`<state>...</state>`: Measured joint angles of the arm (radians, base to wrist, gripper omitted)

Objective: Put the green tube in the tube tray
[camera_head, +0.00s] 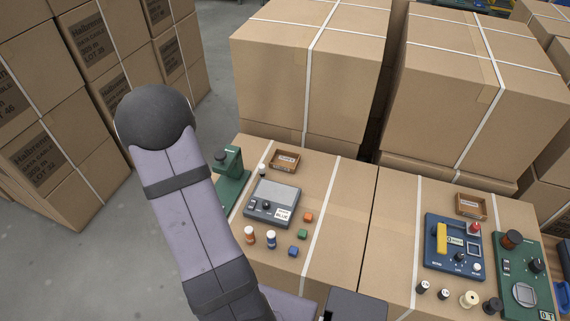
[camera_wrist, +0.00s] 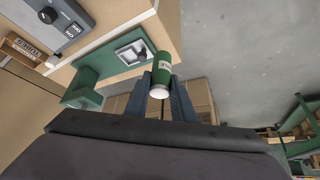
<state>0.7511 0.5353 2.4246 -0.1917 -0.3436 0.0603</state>
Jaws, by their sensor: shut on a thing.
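The green tube (camera_wrist: 163,68), with a pale label and a white end, is between the two fingers of my gripper (camera_wrist: 161,84) in the wrist view. My gripper is shut on it. The tube is in front of a silver plate on a green stand; I cannot tell whether they touch. A small brown tray (camera_head: 285,160) with a label stands at the back of the left box top, and it shows at the left of the wrist view (camera_wrist: 18,50). A similar tray (camera_head: 470,206) stands on the right box. Their labels are too small to read. The gripper and tube are hidden in the head view.
A green stand (camera_head: 233,178) is at the left box's edge, beside a grey device (camera_head: 272,203). Small coloured blocks and spools stand in front. A blue device (camera_head: 453,246) and a green one (camera_head: 524,277) are on the right. Tall strapped boxes (camera_head: 308,75) rise behind.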

